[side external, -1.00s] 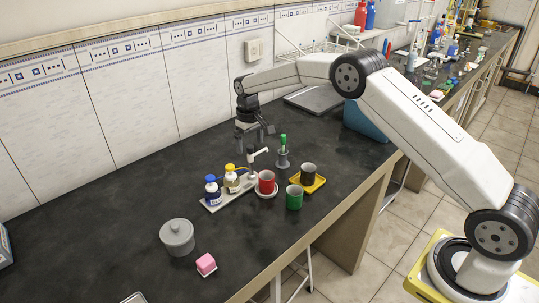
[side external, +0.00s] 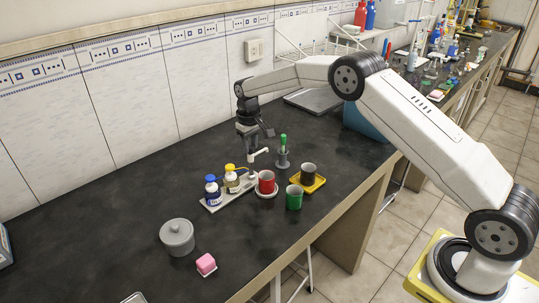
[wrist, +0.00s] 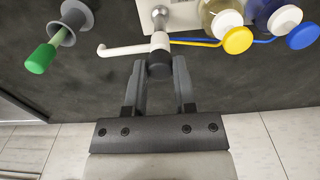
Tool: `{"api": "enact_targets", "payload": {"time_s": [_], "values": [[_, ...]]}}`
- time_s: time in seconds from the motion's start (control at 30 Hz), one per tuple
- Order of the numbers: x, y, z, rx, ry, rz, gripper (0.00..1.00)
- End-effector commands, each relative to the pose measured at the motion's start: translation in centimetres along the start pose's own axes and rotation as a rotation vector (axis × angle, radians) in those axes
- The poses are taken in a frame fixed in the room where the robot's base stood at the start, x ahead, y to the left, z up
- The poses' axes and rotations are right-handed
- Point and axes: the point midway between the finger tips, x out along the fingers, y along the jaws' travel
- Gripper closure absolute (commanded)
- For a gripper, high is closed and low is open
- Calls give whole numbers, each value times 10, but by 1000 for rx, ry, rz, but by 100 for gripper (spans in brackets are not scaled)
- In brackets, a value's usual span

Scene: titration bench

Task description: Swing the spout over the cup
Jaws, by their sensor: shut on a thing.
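The white spout (side external: 259,153) stands on a post at the end of the bottle stand. It points right in the side view, toward the green-handled tool, and not over a cup. In the wrist view the spout (wrist: 122,49) points left, with a dark knob (wrist: 160,64) at its pivot. My gripper (wrist: 160,72) is shut on this knob, one finger on each side. In the side view my gripper (side external: 249,147) is low over the post. The red cup (side external: 266,182) sits upright on a white saucer (side external: 266,194) in front of the post; the wrist view does not show it.
The green-handled tool (side external: 283,143) stands in a grey holder to the right. A green cup (side external: 294,198) and a dark cup (side external: 308,173) on a yellow tray (side external: 319,184) are nearby.

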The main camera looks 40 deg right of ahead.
Motion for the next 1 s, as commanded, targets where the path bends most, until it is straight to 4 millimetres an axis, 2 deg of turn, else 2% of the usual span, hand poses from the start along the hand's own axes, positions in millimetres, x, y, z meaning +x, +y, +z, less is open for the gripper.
{"api": "enact_targets", "payload": {"time_s": [0.17, 1.0], "values": [[0, 0, 0, 69, 1, 0, 100], [-1, 1, 0, 709, 2, 0, 100]]}}
